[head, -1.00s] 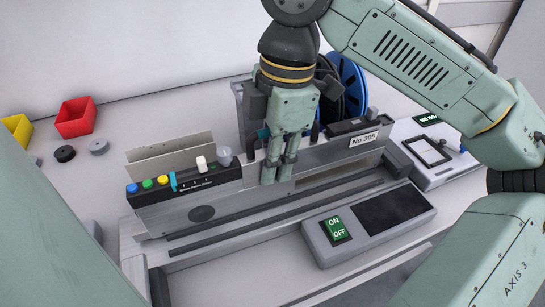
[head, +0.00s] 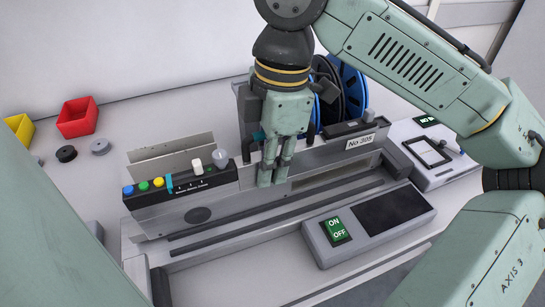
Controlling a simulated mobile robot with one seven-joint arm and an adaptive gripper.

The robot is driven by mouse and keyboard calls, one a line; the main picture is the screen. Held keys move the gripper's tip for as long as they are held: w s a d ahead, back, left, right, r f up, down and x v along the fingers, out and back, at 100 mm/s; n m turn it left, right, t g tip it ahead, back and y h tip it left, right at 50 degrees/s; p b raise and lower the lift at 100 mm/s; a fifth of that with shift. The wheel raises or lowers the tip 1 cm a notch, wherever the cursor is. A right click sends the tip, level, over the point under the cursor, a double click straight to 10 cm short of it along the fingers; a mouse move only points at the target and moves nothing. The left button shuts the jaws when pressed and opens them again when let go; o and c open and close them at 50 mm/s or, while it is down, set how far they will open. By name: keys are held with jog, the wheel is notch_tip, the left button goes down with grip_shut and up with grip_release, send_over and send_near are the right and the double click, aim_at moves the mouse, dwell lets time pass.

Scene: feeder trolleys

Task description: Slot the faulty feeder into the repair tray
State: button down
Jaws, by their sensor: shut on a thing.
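The feeder (head: 222,207) is a long grey metal unit in the head view. It has blue, green and yellow buttons and a white knob at its left end, and a "No 305" label (head: 360,142) at its right. My gripper (head: 273,178) is shut on the feeder near its middle, with the fingers pointing down. The fingers hide the part they grip. A pale metal tray with dark lengthwise rails (head: 215,237) lies along the feeder's front side. I cannot tell whether the feeder's underside touches it.
A grey box with a green ON/OFF switch (head: 337,230) and a dark panel stands in front at right. Blue and black reels (head: 352,85) stand behind. A red bin (head: 78,118), a yellow bin (head: 18,129) and small discs are at left. A white device (head: 432,152) is at right.

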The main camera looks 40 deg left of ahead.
aim_at(260, 132)
jog(key=shift+s+a+p, duration=0.35)
jog(key=shift+s+a, duration=0.1)
jog(key=shift+s, duration=0.3)
jog(key=c, duration=1.4)
grip_release()
jog(key=shift+o, duration=0.2)
jog(key=r, duration=0.8)
jog(key=w+r, duration=0.1)
jog(key=r, duration=0.3)
jog(key=shift+w+d, duration=0.1)
jog(key=shift+d, duration=0.25)
